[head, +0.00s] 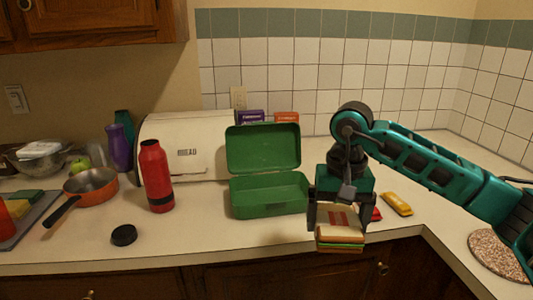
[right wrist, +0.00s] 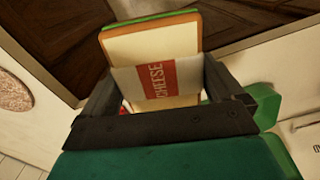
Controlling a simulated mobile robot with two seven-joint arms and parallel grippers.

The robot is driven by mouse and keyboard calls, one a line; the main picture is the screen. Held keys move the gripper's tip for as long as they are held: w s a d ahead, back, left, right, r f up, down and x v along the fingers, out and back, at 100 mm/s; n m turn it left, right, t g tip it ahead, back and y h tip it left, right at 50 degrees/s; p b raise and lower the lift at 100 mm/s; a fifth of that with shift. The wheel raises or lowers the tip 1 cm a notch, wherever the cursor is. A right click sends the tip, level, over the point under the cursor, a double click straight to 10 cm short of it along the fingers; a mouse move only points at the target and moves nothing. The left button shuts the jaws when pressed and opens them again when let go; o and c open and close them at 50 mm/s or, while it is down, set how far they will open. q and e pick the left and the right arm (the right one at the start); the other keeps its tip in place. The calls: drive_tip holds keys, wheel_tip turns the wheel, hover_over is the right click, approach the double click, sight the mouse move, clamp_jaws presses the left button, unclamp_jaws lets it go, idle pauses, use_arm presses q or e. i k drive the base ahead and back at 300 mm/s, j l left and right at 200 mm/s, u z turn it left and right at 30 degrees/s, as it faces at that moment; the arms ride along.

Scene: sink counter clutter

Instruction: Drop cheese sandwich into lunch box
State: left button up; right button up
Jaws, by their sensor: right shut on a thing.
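The cheese sandwich (head: 340,236) hangs in my right gripper (head: 339,207) near the counter's front edge. It has a white wrapper band with a red label, and the right wrist view shows CHEESE on the label. In that view the sandwich (right wrist: 150,48) sits between the two dark fingers of the right gripper (right wrist: 155,88), which is shut on it. The green lunch box (head: 268,202) stands open on the counter, left of the sandwich, its lid (head: 263,148) raised at the back. Its inside floor is mostly hidden by the front wall. My left gripper is not in view.
A red bottle (head: 157,178) and a black cap (head: 123,235) stand left of the lunch box. A bread box (head: 185,148) is behind. A yellow item (head: 397,203) and a partly hidden red item (head: 376,214) lie right of the sandwich. A pan (head: 92,187) is farther left.

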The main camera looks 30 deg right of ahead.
sight(271, 194)
drive_tip(key=i, duration=0.85)
